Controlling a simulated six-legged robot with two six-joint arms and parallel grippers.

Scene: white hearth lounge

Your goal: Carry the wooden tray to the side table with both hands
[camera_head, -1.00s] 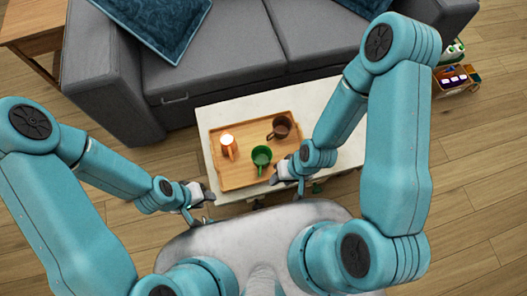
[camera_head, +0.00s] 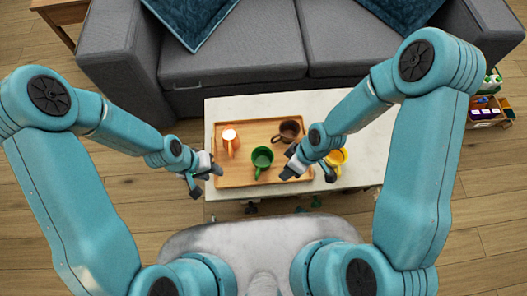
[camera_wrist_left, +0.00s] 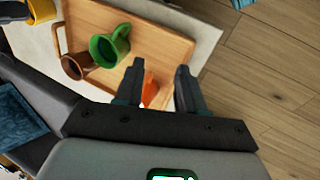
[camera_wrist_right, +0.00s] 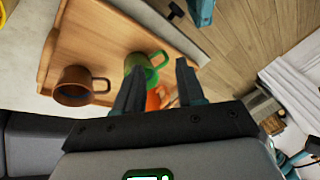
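The wooden tray (camera_head: 240,180) lies on the white marble-topped table. On it stand an orange mug-like vessel with a bright top (camera_head: 231,142), a green mug (camera_head: 262,158) and a brown mug (camera_head: 289,131). My left gripper (camera_head: 205,182) is at the tray's near left edge; its fingers are apart and empty in the left wrist view (camera_wrist_left: 160,66). My right gripper (camera_head: 291,173) is over the tray's near right part; its fingers are apart in the right wrist view (camera_wrist_right: 160,66). A wooden table (camera_head: 62,12), possibly the side table, is cut off at the top left.
A yellow mug (camera_head: 337,157) stands on the white table (camera_head: 375,150), right of the tray, beside my right gripper. A grey sofa (camera_head: 235,68) stands close behind. A small crate (camera_head: 484,112) with items is at the right. Wooden floor is open at left and right.

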